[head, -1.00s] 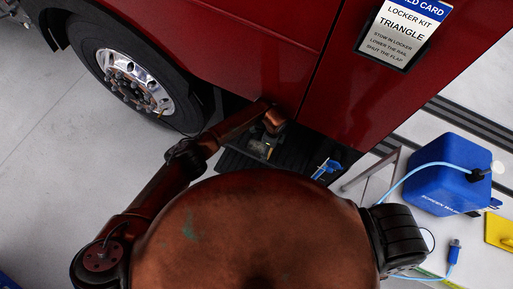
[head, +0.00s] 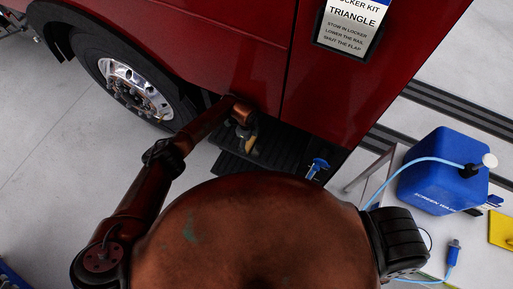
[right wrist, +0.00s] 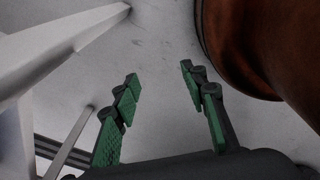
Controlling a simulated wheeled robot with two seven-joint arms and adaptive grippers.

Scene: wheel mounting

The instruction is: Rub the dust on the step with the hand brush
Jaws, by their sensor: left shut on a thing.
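The dark ribbed step (head: 281,146) sits under the red truck body, right of the wheel. My left gripper (head: 246,133) is over the left part of the step, shut on a small tan-edged thing that looks like the hand brush (head: 253,147). The gripper and arm hide most of the brush. I cannot tell whether its bristles touch the step. No dust can be made out at this size. My right gripper (right wrist: 158,90) shows in the right wrist view, open and empty, its green-padded fingers apart above grey floor.
A small blue item (head: 317,167) is at the step's right end. A blue jug (head: 441,172) with a hose stands on a light table at right, near a yellow item (head: 502,229). The truck wheel (head: 135,88) is left of the step.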

